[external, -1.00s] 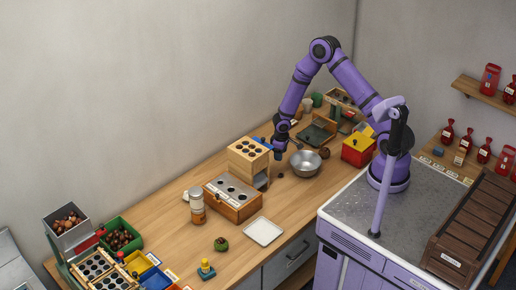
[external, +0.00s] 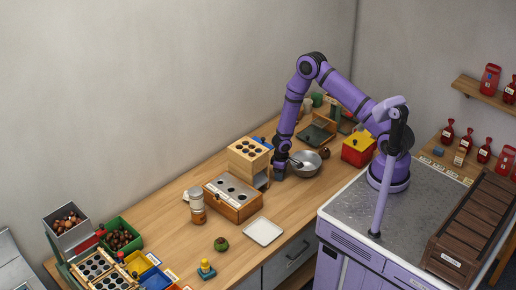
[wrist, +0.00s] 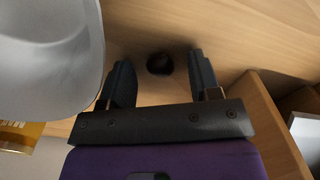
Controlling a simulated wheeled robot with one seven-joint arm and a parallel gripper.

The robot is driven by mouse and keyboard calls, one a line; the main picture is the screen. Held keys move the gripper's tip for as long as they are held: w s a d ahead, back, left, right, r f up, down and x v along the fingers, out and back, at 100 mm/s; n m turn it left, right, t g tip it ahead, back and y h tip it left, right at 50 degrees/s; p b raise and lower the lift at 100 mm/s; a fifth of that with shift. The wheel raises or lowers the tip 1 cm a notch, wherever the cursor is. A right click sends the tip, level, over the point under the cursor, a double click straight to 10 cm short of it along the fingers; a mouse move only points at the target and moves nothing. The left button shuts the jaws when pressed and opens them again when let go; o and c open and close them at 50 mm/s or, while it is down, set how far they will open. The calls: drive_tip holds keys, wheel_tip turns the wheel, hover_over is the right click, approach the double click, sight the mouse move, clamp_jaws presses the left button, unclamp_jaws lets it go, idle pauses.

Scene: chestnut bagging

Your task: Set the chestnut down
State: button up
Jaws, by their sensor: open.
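The chestnut (wrist: 160,63) is a small dark brown ball on the wooden table, seen in the wrist view. It lies between and just beyond the fingertips of my gripper (wrist: 160,72). My gripper is open, with a gap on both sides of the chestnut. In the external view my gripper (external: 279,176) is low over the table, between the wooden block with holes and the metal bowl. The chestnut is hidden there behind my gripper.
The metal bowl (external: 307,163) stands close beside my gripper; it fills the left of the wrist view (wrist: 45,60). The wooden block with holes (external: 249,151) stands on the other side. A white tray (external: 263,232) lies nearer the front edge.

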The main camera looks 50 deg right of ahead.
drive_tip(key=c, duration=1)
clamp_jaws()
drive_tip(key=shift+d+r, duration=0.1)
drive_tip(key=shift+d+r, duration=0.35)
drive_tip(key=shift+r, duration=0.15)
wheel_tip(320, 180, up, 11)
drive_tip(key=d, duration=1.9)
drive_tip(key=w+a+r+m, duration=0.1)
drive_tip(key=a+r+m, duration=0.3)
drive_tip(key=a, duration=0.6)
drive_tip(key=shift+r+m, duration=0.4)
drive_tip(key=shift+m, duration=0.1)
